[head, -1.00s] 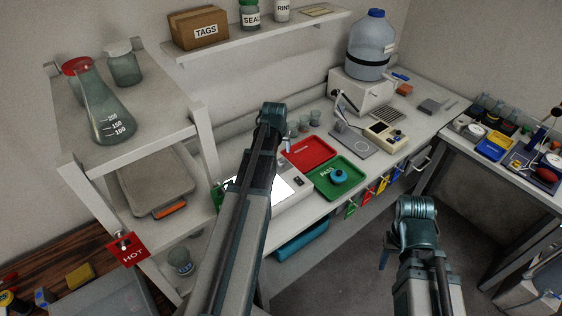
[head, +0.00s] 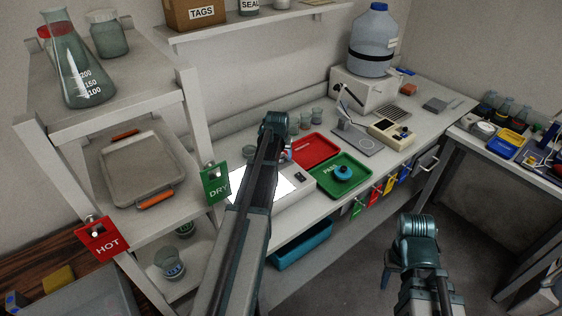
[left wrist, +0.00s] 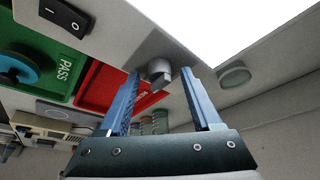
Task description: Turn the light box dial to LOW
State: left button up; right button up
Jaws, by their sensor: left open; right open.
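The light box (head: 294,203) stands on the bench with its white panel lit, partly covered by my left arm in the head view. In the left wrist view its casing (left wrist: 118,22) carries a rocker switch (left wrist: 67,14) and a small grey dial (left wrist: 159,72). My left gripper (left wrist: 161,78) is open, with one blue finger on each side of the dial in that view; contact cannot be told. The dial's setting and any LOW mark are not readable. In the head view the dial is hidden. My right gripper (head: 389,277) is open and empty, away from the bench.
A green PASS tray (head: 361,186) with a blue round object and a red tray (head: 305,155) lie right of the box. A shelf rack (head: 195,110) with a green DRY tag (head: 216,184) stands close on the left.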

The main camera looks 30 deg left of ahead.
pick_arm(q)
grip_shut()
dwell(0.4)
jog(key=shift+n, duration=0.3)
jog(key=n+y, duration=0.1)
jog(key=n, duration=0.2)
jog(key=shift+w+d+g, duration=0.1)
jog(key=shift+w+g, duration=0.05)
jog(key=shift+g, duration=0.15)
jog(key=n+g, duration=0.1)
jog(key=n, duration=0.2)
jog(key=n+y, duration=0.1)
jog(key=n, duration=0.1)
jog(key=shift+w+n+g, duration=0.15)
jog(key=shift+n+g, duration=0.25)
jog(key=n+g, duration=0.1)
jog(key=n, duration=0.3)
jog(key=shift+w+n+g+y, duration=0.1)
jog(key=shift+n+g+y, duration=0.2)
jog(key=shift+g+y, duration=0.1)
jog(key=shift+n+g, duration=0.7)
jog(key=shift+n, duration=1.2)
jog(key=shift+d+h, duration=0.1)
jog(key=shift+h, duration=0.2)
